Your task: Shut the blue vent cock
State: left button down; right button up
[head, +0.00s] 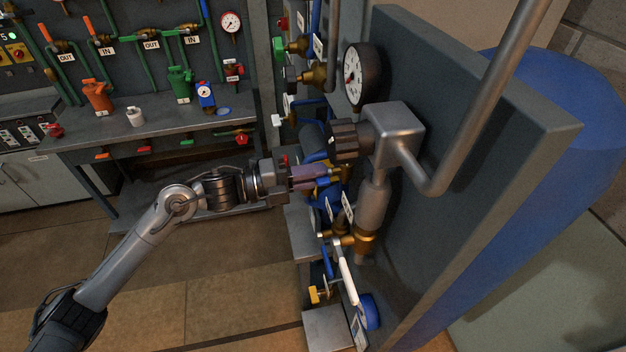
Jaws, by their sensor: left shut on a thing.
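My left gripper (318,176) reaches in from the left to the pipework on the side of the grey panel. Its jaws are shut on a small blue handle (325,182), which looks like the blue vent cock's. The fingers and nearby fittings hide much of this handle, so its angle cannot be told. Another blue lever (327,262) shows lower down, beside a brass fitting. My right gripper is not in view.
A large black knob (346,139) on a metal valve body and a pressure gauge (361,76) stand close above the gripper. A grey pipe (480,110) curves in front of the panel.

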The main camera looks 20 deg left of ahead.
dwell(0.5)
pick_arm(q)
jog(key=c, duration=1.2)
grip_release()
jog(key=v, duration=1)
jog(key=shift+s+a+b, duration=0.3)
jog(key=shift+f, duration=0.1)
